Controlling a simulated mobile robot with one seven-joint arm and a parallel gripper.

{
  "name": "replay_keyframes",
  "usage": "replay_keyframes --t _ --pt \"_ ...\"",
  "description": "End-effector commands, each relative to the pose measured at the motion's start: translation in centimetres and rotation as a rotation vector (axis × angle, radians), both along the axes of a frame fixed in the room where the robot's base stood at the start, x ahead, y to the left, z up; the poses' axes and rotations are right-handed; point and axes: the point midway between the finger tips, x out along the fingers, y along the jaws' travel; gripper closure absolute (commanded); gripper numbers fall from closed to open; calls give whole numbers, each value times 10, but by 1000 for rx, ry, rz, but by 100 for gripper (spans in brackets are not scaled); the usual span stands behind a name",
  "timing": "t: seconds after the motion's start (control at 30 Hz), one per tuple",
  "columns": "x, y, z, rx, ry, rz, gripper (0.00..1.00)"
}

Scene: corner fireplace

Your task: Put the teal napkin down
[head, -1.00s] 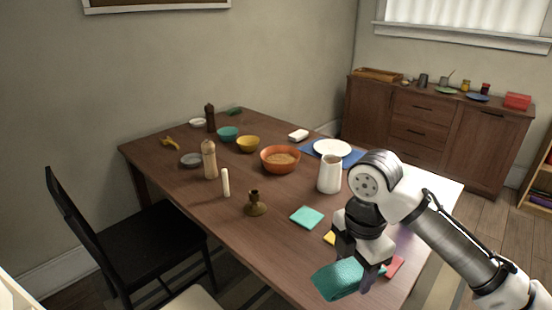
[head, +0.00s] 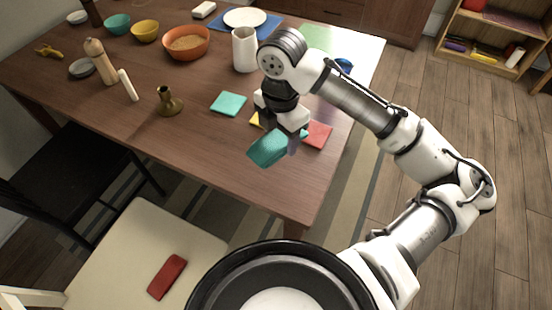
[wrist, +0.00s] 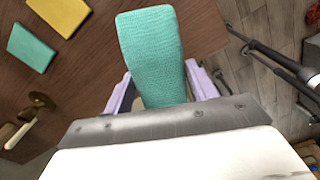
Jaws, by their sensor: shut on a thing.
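The teal napkin (head: 268,148) is a folded, textured cloth held in my gripper (head: 292,138), near the table's front right corner. In the wrist view the teal napkin (wrist: 152,50) sticks out between the two pale purple fingers of my gripper (wrist: 160,92), which are shut on it. The napkin appears to be above the wooden table (head: 200,170); the exact gap cannot be told. A flat turquoise square (head: 228,103) lies on the table to the left of my gripper. A red square (head: 318,134) lies to its right, and a yellow one (head: 256,119) is partly hidden behind it.
A brass candlestick (head: 168,102), a white pitcher (head: 245,50) and an orange bowl (head: 186,43) stand farther back. A cream chair (head: 140,255) with a red cloth (head: 167,277) stands in front. The table's front strip is bare.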

Motion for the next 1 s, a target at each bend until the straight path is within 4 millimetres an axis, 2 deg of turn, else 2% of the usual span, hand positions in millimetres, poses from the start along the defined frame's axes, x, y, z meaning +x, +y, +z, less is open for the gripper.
replay_keyframes --t 0.1,0.3,0.53,0.73,1.0 --pt "-1 0 -32 0 3 0 65" --pt "-1 0 -76 0 1 1 65" --pt "0 0 -97 0 0 0 65" --pt "0 0 -124 0 1 1 65" --pt "0 0 -129 0 -1 1 65"
